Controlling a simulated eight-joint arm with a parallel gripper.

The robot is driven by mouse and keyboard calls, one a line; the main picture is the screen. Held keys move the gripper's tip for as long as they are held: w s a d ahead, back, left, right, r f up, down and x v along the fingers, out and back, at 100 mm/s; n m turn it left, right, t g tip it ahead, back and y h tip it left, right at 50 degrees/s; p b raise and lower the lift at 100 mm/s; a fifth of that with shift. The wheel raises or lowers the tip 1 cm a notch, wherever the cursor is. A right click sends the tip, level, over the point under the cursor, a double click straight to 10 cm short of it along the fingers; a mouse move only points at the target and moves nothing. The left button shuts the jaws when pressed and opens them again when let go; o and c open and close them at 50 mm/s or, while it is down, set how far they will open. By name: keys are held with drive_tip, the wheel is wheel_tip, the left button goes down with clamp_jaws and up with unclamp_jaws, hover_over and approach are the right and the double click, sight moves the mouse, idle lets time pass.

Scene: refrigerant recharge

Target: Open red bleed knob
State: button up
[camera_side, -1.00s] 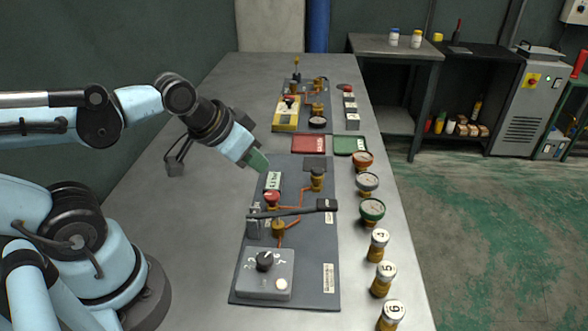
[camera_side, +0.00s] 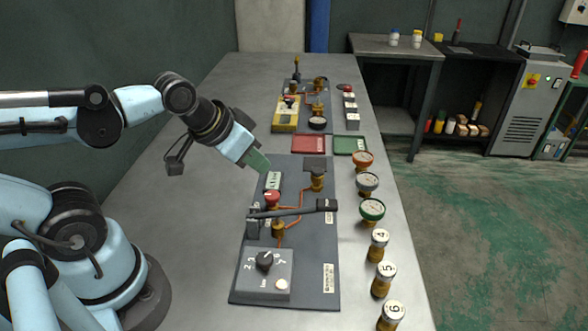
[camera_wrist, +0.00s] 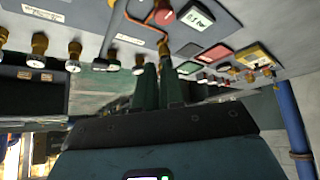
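The red bleed knob (camera_side: 272,197) stands on the near dark panel (camera_side: 318,262), beside a black-handled lever (camera_side: 290,211). In the wrist view the red knob (camera_wrist: 165,14) is near the top edge. My gripper (camera_side: 259,162) has green fingers and is tilted down above the far left part of the panel. It is beyond the knob and apart from it. In the wrist view my gripper (camera_wrist: 158,78) shows two green fingers with a narrow gap and nothing visible held between them.
A grey box with a black dial (camera_side: 264,261) sits at the panel's near end. Gauges (camera_side: 372,210) and numbered brass-based canisters (camera_side: 383,279) line the right side. Red (camera_side: 309,144) and green (camera_side: 350,145) trays lie beyond the panel. The table's left side is largely clear.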

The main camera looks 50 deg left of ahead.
sight(272, 194)
drive_tip(key=o, duration=0.5)
drive_tip(key=shift+w+r+m+g, duration=0.2)
drive_tip(key=shift+w+m+g, duration=0.1)
drive_tip(key=shift+m, duration=0.5)
drive_tip(key=o, duration=0.4)
drive_tip(key=m, duration=0.1)
drive_tip(key=m+g, duration=0.1)
drive_tip(key=m, duration=0.1)
drive_tip(key=shift+w+a+r+m, duration=0.2)
drive_tip(key=shift+w+r+m, duration=0.15)
drive_tip(key=shift+w+m, duration=0.05)
drive_tip(key=shift+w+a+f+m+g, duration=0.15)
drive_tip(key=shift+w+f+m+g, duration=0.55)
drive_tip(key=shift+f+m, duration=1.3)
drive_tip(key=shift+w+a+f+m+g, duration=0.25)
drive_tip(key=shift+f+m+g, duration=0.85)
drive_tip(key=shift+f+m, duration=0.95)
drive_tip(key=shift+w+a+f+m+g, duration=0.1)
drive_tip(key=shift+w+f+m+g, duration=0.6)
drive_tip(key=shift+f+m, duration=1.3)
drive_tip(key=shift+s+r+m, duration=0.2)
drive_tip(key=shift+r+m, duration=0.05)
drive_tip(key=shift+r, duration=0.05)
drive_tip(key=shift+c, duration=0.3)
drive_tip(key=c, duration=1)
